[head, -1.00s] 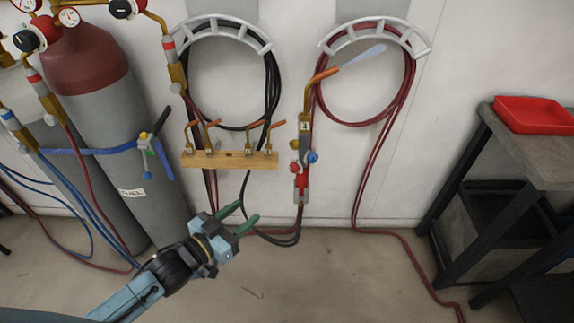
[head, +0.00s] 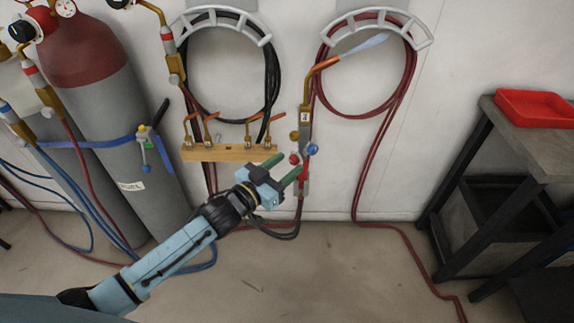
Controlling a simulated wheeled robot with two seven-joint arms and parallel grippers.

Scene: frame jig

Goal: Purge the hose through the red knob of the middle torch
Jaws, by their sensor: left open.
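The torch (head: 306,118) stands upright against the wall, with a brass body and an orange-brown bent neck. A pale bluish tapered shape (head: 363,47) extends from its tip. Low on the torch are a red knob (head: 294,158) on the left and a blue knob (head: 313,149) on the right. My left gripper (head: 294,162) is open, its green fingertips around or just in front of the red knob; contact cannot be told. The fingers partly hide the torch's lower end and red hose fitting. My right gripper is not in view.
A wooden rack (head: 230,154) with several brass tips is just left of the torch. Coiled black hose (head: 275,85) and red hose (head: 408,80) hang on wall brackets. Strapped gas cylinders (head: 110,110) stand left. A bench with a red tray (head: 535,107) is at right.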

